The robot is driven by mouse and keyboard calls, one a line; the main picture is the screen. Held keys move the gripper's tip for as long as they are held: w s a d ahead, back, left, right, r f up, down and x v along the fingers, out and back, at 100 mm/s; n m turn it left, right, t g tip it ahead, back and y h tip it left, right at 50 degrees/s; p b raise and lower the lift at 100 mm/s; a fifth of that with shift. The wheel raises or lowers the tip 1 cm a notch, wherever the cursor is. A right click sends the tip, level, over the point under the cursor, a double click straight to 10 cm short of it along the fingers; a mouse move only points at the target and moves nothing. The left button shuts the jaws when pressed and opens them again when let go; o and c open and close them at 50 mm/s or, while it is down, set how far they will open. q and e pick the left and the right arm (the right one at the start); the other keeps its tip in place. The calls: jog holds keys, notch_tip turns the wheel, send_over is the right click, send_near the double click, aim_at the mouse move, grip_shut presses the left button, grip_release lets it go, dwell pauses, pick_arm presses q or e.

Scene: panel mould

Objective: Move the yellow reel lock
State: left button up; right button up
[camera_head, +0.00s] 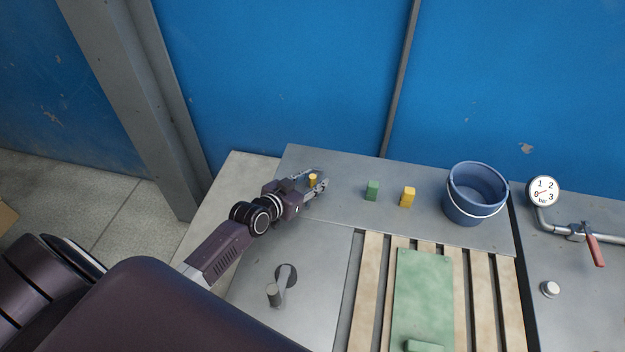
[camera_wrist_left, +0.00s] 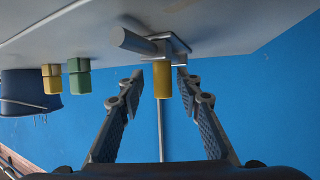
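The yellow reel lock (camera_head: 312,180) is a small yellow cylinder at the left end of the grey metal table top. In the left wrist view, the yellow cylinder (camera_wrist_left: 162,83) is joined to a grey metal fitting (camera_wrist_left: 150,45). My left gripper (camera_head: 317,179) is at it, and in the wrist view its fingers (camera_wrist_left: 160,80) stand on either side of the cylinder with gaps visible. The gripper is open. In the head view the fingers partly hide the fitting. My right gripper is not in view.
A green block (camera_head: 372,190) and a yellow block (camera_head: 407,198) stand right of the gripper, then a blue bucket (camera_head: 474,196). A gauge (camera_head: 543,191) and red-handled valve (camera_head: 595,250) are far right. A green panel (camera_head: 424,295) lies on wooden slats. A lever (camera_head: 275,292) stands in front.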

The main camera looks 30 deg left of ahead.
pick_arm(q)
jog(key=shift+a, duration=0.1)
jog(key=v, duration=1.2)
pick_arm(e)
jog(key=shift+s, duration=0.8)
pick_arm(q)
jog(key=shift+s+f, duration=0.1)
jog(key=shift+f, duration=0.05)
